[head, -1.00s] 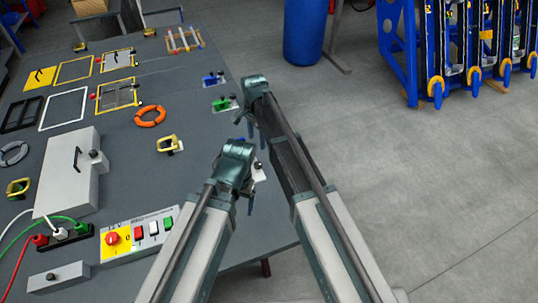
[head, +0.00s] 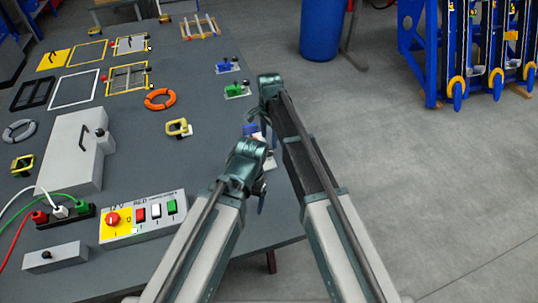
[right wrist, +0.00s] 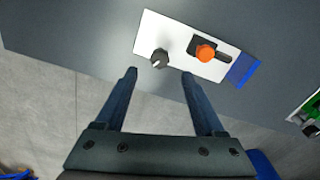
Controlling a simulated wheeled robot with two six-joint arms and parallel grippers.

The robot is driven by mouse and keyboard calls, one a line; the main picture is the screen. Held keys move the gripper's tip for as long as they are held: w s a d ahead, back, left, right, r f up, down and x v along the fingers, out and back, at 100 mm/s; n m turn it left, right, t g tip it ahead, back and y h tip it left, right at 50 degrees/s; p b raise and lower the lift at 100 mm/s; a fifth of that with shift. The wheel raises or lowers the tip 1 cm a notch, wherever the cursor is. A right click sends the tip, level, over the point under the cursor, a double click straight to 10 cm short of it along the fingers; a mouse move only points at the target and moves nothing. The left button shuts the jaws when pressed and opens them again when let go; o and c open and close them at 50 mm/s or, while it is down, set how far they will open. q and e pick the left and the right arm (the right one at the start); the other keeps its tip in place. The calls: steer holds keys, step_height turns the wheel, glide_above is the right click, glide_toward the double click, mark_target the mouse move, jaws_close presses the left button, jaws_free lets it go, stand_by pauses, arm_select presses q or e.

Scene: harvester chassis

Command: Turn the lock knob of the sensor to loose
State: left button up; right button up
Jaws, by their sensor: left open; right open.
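The sensor unit is a white plate (right wrist: 178,40) near the table edge in the right wrist view. It carries a black knob with a white pointer mark (right wrist: 160,59), an orange round cap (right wrist: 205,53) on a black slotted part, and a blue end (right wrist: 243,70). My right gripper (right wrist: 159,76) is open and empty, its fingertips just short of the plate, with the black knob lying between their lines; contact is not visible. In the head view the unit's blue part (head: 251,129) is mostly hidden by my grippers. My left gripper (head: 258,192) is open, below the right one (head: 258,118).
Similar blue (head: 228,66) and green (head: 237,90) units stand farther along the table edge. A grey box (head: 75,150) and a switch panel (head: 143,218) lie to the left. Open floor lies right of the table.

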mark_target(269, 151)
arm_select(q)
step_height(269, 151, down, 7)
steer(key=b, duration=0.5)
steer(key=shift+r, duration=0.2)
arm_select(e)
step_height(269, 151, down, 6)
steer(key=shift+f, duration=0.25)
arm_select(q)
steer(key=shift+r, duration=0.1)
arm_select(e)
steer(key=shift+c, duration=0.3)
jaws_close()
